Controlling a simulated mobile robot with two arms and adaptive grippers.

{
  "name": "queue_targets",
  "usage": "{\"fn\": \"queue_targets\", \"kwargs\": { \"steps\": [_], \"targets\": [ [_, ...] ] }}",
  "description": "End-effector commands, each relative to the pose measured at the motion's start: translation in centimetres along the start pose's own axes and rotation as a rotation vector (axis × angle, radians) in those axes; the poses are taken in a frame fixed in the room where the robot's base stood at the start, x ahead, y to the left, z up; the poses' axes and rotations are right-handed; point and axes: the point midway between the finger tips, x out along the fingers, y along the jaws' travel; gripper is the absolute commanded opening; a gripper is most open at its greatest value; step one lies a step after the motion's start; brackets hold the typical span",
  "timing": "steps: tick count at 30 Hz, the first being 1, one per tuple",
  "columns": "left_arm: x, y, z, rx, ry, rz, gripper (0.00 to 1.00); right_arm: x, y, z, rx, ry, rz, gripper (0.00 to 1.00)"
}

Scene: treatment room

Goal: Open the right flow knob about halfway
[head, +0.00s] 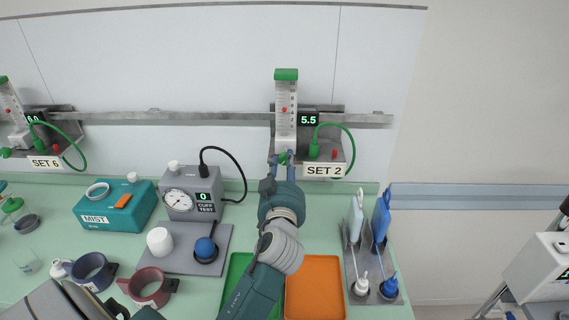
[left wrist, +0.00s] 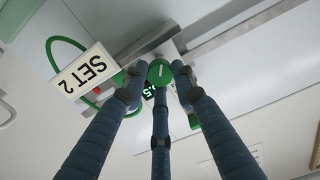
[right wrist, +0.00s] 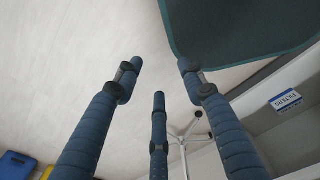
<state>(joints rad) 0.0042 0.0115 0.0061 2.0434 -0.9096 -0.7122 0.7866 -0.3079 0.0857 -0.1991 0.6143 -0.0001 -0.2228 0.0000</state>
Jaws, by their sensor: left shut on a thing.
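The right flow meter (head: 286,92) hangs on the wall rail, with a green cap, a scale tube and a small red ball. Its display (head: 308,120) reads 5.5 and its plate (head: 323,170) reads SET 2. Its green round flow knob (left wrist: 160,72) has a pale line on its face.
Below on the counter are a teal MIST box (head: 112,208), a grey cuff tester (head: 190,195), an orange tray (head: 315,285) and a rack of blue items (head: 381,218) at right.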

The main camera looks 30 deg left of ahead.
Motion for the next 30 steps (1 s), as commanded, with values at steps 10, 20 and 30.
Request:
{"fn": "queue_targets", "kwargs": {
  "steps": [10,20,30],
  "targets": [
    [0.1,-0.1,-0.4,0.131,0.006,-0.004,0.0,-0.2,-0.2,-1.5,0.002,0.023,-0.002,0.4],
    [0.1,-0.1,-0.5,0.245,0.01,-0.005,0.0,-0.3,-0.8,-1.6,0.005,0.023,-0.009,0.4],
    [0.1,-0.1,-0.5,0.243,0.01,-0.004,0.44,-0.3,-0.5,-1.4,0.002,0.019,-0.006,0.4]
  ]
}}
